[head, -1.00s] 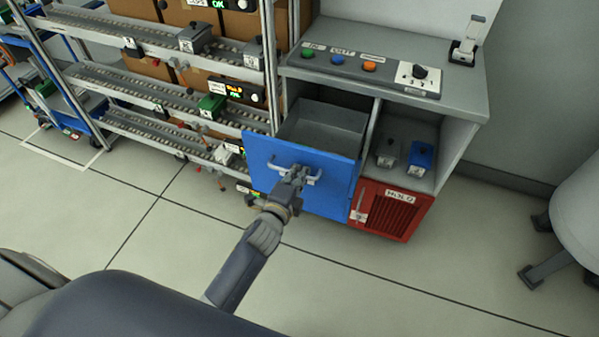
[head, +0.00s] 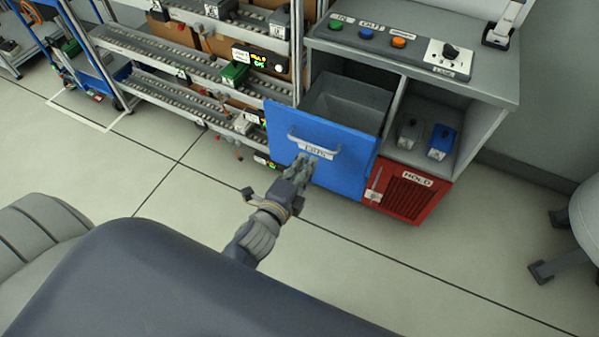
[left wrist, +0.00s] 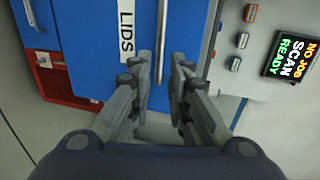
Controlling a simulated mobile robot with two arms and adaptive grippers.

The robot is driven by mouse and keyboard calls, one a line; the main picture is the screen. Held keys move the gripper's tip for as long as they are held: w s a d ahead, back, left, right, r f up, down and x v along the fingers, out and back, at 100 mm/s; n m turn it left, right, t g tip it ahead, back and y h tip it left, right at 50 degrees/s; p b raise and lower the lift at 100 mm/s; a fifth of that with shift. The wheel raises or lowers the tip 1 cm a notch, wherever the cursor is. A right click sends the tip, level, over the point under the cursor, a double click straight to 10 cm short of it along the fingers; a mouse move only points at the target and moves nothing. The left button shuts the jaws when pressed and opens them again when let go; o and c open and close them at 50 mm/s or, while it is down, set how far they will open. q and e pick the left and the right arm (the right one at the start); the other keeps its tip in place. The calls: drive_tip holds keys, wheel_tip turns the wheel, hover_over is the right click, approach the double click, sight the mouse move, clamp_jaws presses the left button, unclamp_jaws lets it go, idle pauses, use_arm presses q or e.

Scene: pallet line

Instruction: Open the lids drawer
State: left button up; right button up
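The lids drawer has a blue front (head: 347,165) with a LIDS label (head: 316,151) and a silver handle (head: 314,140). It stands pulled out from the cabinet, and its grey inside (head: 345,105) shows behind the front; I see no lids in it. My left gripper (head: 304,168) is in front of the drawer face, just below the handle in the head view. In the left wrist view, its two fingers (left wrist: 161,65) are apart, with the handle bar (left wrist: 162,35) in line with the gap, and they grip nothing. My right gripper is not in view.
A red HOLD bin (head: 405,195) sits right of the drawer, below a shelf with a grey and a blue block (head: 441,142). The cabinet top (head: 480,85) carries buttons and a knob. A roller rack (head: 180,95) stands left. Floor in front is clear.

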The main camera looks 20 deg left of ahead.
use_arm(q)
drive_tip(key=shift+v, duration=1.5)
drive_tip(key=s+f+n+g, duration=0.2)
drive_tip(key=s+f, duration=0.2)
drive_tip(key=f, duration=0.6)
drive_tip(key=s+f+n+g, duration=0.3)
drive_tip(key=s+f, duration=0.1)
drive_tip(key=f, duration=0.5)
drive_tip(key=s+f+n+g, duration=0.2)
drive_tip(key=s+f, duration=0.1)
drive_tip(key=f, duration=0.7)
drive_tip(key=s+a+f+n+g, duration=0.1)
drive_tip(key=s+f+n+g, duration=0.1)
drive_tip(key=s+f, duration=0.3)
drive_tip(key=s+a+f+n+g, duration=0.2)
drive_tip(key=s+f, duration=0.4)
drive_tip(key=s, duration=0.6)
drive_tip(key=s+a+f+n+g, duration=0.1)
drive_tip(key=s+f+n+g, duration=0.2)
drive_tip(key=s, duration=0.6)
wheel_tip(320, 180, down, 3)
drive_tip(key=shift+s+a+r+n+g+y, duration=0.1)
drive_tip(key=shift+s+a+n+g+y, duration=0.25)
drive_tip(key=shift+n, duration=0.65)
